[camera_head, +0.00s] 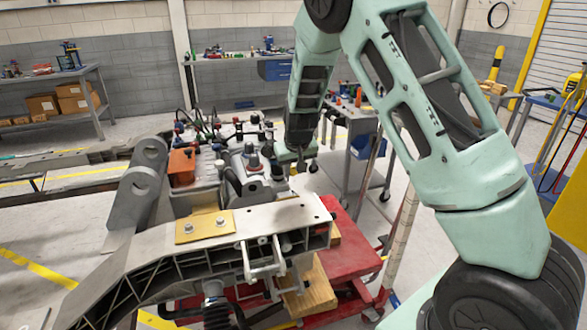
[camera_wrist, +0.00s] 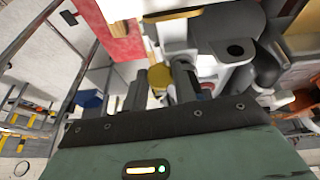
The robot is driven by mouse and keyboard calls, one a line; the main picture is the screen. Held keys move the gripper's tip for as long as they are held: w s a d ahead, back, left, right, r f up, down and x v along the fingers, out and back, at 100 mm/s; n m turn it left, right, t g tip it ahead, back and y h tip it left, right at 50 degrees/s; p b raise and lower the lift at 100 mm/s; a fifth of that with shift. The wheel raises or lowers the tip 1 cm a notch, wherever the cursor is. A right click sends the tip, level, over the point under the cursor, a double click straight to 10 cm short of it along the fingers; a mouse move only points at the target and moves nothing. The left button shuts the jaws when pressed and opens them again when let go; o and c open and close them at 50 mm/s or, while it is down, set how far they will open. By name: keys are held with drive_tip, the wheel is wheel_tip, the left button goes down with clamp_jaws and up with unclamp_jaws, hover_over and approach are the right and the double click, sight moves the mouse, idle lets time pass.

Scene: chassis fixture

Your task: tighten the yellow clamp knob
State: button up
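The yellow clamp knob (camera_wrist: 160,76) shows in the wrist view as a small round yellow piece beside the grey metal of the fixture. My gripper (camera_wrist: 160,88) has its two dark fingers apart, one on each side of the knob in the picture. I cannot tell whether either finger touches it or how deep it sits between them. In the head view my gripper (camera_head: 290,168) points down at the right side of the chassis fixture (camera_head: 285,217). My arm and the fixture parts largely hide the fingers and knob there.
Grey metal housings, hoses and fittings crowd the fixture left of my gripper. A yellow plate (camera_head: 205,227) lies on the front beam. A red cart (camera_head: 350,245) stands under the right side. A tool trolley (camera_head: 362,122) stands behind. Open floor lies to the left.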

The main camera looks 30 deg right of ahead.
drive_tip(key=shift+o, duration=0.2)
drive_tip(key=shift+d+f+b, duration=0.1)
drive_tip(key=shift+b, duration=0.4)
